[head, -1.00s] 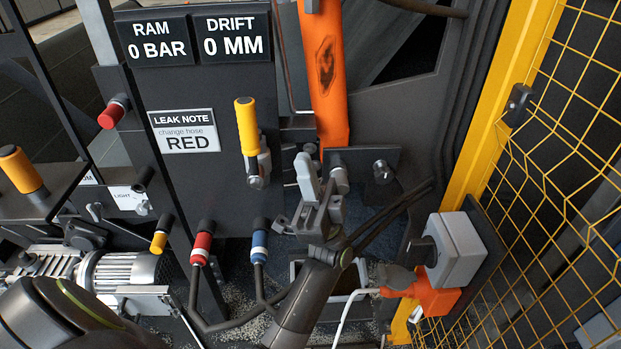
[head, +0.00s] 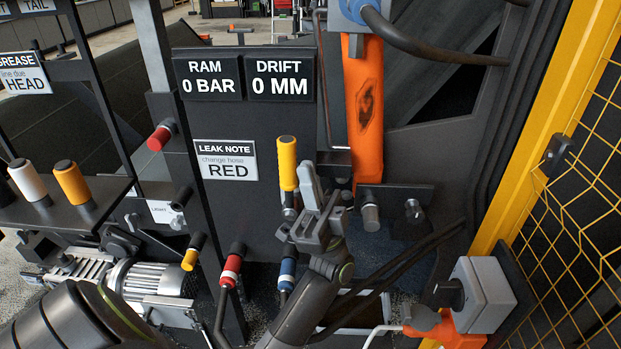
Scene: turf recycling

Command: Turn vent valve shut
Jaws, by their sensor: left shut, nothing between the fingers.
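A valve with a yellow lever handle (head: 288,165) is on the dark panel, below the DRIFT readout. The handle stands nearly upright, with its metal base below. No vent label is readable on it. My left gripper (head: 312,186) is shut and empty, just right of the handle's lower part. Its fingers partly cover the valve's base, and I cannot tell whether they touch it. My right gripper is not in view.
Red (head: 232,266) and blue (head: 287,270) hose couplings are below the panel. An orange bar (head: 364,115) rises right of the handle. A grey box (head: 484,294) and yellow mesh fence (head: 575,190) bound the right side. A leak note (head: 226,160) is left of the handle.

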